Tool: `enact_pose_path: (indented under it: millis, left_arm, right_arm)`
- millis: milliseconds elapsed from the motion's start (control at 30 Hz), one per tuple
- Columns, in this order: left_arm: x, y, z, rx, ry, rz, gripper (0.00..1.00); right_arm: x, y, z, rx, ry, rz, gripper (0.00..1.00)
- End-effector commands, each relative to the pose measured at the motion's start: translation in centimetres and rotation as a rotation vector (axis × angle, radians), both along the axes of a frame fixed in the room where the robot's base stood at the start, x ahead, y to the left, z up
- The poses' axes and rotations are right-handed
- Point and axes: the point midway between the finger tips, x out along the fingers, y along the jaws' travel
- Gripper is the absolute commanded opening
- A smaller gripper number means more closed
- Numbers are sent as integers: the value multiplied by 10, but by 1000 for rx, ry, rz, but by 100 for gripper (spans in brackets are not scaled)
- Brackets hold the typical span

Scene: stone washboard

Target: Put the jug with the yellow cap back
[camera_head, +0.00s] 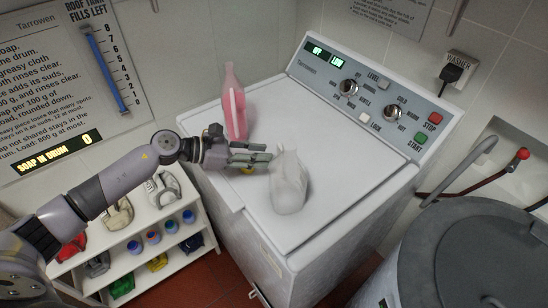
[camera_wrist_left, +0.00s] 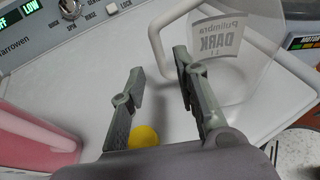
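A pale translucent jug (camera_head: 289,188) stands on the white washer lid (camera_head: 330,130); in the left wrist view the jug (camera_wrist_left: 245,70) shows a handle and a label reading "DARK". I see no cap on it in the head view. A round yellow cap-like thing (camera_head: 247,171) shows just below my left gripper (camera_head: 262,157). In the left wrist view this yellow thing (camera_wrist_left: 143,137) is near the base of the fingers, apart from the jug. My left gripper (camera_wrist_left: 158,68) is open, its fingertips pointing toward the jug's handle, with nothing clearly held between them. My right gripper is out of view.
A pink bottle (camera_head: 235,105) stands on the washer behind my left gripper. A white shelf (camera_head: 130,262) at the left holds jugs, blue cups and colored items. The washer's control panel (camera_head: 370,90) is at the back. A grey round-lidded bin (camera_head: 480,250) is at the right.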

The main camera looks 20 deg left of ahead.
Motion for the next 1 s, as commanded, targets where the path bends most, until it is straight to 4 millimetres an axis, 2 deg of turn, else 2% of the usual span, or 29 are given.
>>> enact_pose_path:
  millis: [33,100,333,1000]
  left_arm:
    - [-7,10,-2,5,1,-1,29]
    - [-13,22,4,4,1,1,29]
    - [-28,47,18,2,1,-1,29]
    - [-31,52,23,0,0,-1,29]
  right_arm:
    - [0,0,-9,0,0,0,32]
    - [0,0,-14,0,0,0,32]
    - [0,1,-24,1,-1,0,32]
    - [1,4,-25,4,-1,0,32]
